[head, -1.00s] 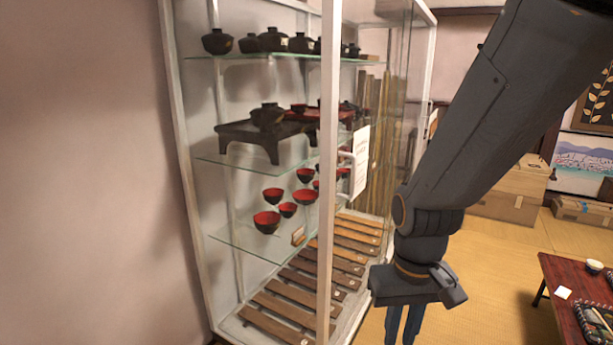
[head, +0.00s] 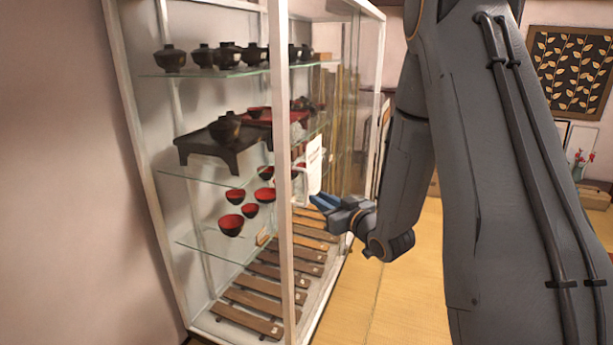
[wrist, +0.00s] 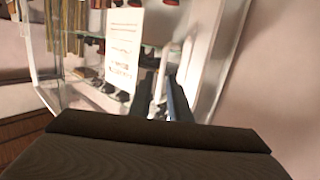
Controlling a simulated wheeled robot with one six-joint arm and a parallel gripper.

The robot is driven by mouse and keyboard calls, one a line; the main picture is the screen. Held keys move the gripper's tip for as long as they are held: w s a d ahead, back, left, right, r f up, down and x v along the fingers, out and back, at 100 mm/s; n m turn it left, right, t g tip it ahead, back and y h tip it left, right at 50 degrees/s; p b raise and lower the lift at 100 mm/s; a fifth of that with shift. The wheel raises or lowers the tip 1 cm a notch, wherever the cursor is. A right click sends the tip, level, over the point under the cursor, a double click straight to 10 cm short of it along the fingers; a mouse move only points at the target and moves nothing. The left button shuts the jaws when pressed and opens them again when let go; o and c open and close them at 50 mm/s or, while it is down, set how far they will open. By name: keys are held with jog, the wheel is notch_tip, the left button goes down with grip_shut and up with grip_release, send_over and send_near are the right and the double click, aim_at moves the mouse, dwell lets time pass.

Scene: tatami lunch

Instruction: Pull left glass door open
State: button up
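The glass cabinet (head: 283,230) stands left of centre in the head view, its near corner a white upright. The front glass faces right and appears closed. A white bar handle (head: 297,190) is on the front close to that upright; in the wrist view the pale handle (wrist: 160,72) shows just past the fingertips. My gripper (head: 322,202) points left at the front, close to the handle. In the wrist view its two dark fingers (wrist: 160,98) are apart with a gap between them. I cannot tell whether they touch the handle.
A white paper notice (head: 315,165) is on the front glass beside the handle. Lacquer bowls (head: 230,225), a dark small table (head: 205,150) and wooden slats (head: 255,305) sit inside. Tatami floor (head: 395,290) is clear in front of the cabinet. A plain wall is at left.

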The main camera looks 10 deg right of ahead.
aim_at(307, 185)
jog(key=shift+t+y, duration=0.5)
jog(key=shift+r+p+x, duration=0.3)
jog(key=shift+p+x, duration=0.2)
jog(key=shift+x, duration=0.75)
jog(key=shift+r+p+x, duration=0.3)
jog(key=shift+p+x, duration=0.2)
jog(key=shift+x, duration=0.8)
jog(key=shift+r+p+x, duration=0.25)
jog(key=shift+p+x, duration=0.25)
jog(key=shift+x, duration=0.75)
jog(key=shift+a, duration=0.1)
grip_shut()
